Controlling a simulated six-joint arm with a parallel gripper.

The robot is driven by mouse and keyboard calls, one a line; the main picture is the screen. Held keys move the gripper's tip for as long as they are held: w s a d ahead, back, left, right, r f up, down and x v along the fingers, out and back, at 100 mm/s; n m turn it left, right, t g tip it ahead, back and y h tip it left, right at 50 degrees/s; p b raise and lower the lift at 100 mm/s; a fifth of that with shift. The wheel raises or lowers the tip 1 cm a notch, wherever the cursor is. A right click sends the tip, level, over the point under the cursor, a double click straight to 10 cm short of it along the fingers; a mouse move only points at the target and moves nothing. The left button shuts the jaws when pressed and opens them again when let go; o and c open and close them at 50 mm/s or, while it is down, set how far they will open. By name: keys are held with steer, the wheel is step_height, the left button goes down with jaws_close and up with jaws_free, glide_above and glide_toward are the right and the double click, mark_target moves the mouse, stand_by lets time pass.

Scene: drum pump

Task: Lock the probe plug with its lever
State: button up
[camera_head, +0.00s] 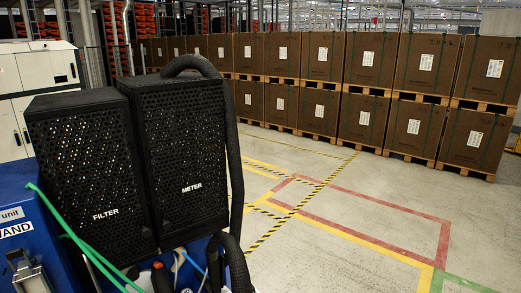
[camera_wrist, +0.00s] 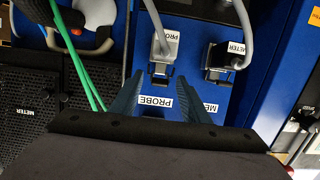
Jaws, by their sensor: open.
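The probe plug (camera_wrist: 165,44) is a grey block with a label partly reading PRO and a grey cable, on a blue panel in the wrist view. A metal piece shows at its lower edge; I cannot tell whether its lever is locked. A PROBE label (camera_wrist: 155,101) is on the panel below it. My gripper (camera_wrist: 162,77) is open and empty. Its two dark fingers point toward the probe plug from below and flank the PROBE label, one on each side. I cannot tell whether they touch anything. My gripper does not show in the head view.
A similar METER plug (camera_wrist: 229,54) with a grey cable stands close right of the probe plug. Green hoses (camera_wrist: 82,65) run at left beside a black perforated box (camera_wrist: 25,98). In the head view, black FILTER (camera_head: 92,165) and METER (camera_head: 182,150) boxes stand above the blue unit.

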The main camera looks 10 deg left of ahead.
steer(key=c, duration=0.7)
steer(key=shift+s+f+b, duration=0.1)
steer(key=shift+f+b, duration=0.2)
steer(key=shift+b, duration=1.25)
steer(key=shift+d+f+t+y+b, duration=0.1)
steer(key=shift+t+y+b, duration=0.5)
steer(key=shift+b, duration=0.75)
steer(key=shift+f+t+y+b, duration=0.5)
steer(key=shift+t+y+b, duration=0.2)
steer(key=shift+b, duration=2.3)
steer(key=o, duration=0.8)
steer(key=shift+s+d+r, duration=0.1)
steer(key=shift+r+p+v, duration=0.35)
steer(key=shift+v, duration=1.3)
steer(key=shift+r+p+v, duration=0.4)
steer(key=shift+v, duration=1.2)
steer(key=shift+r+p+v, duration=0.35)
steer(key=shift+v, duration=1.3)
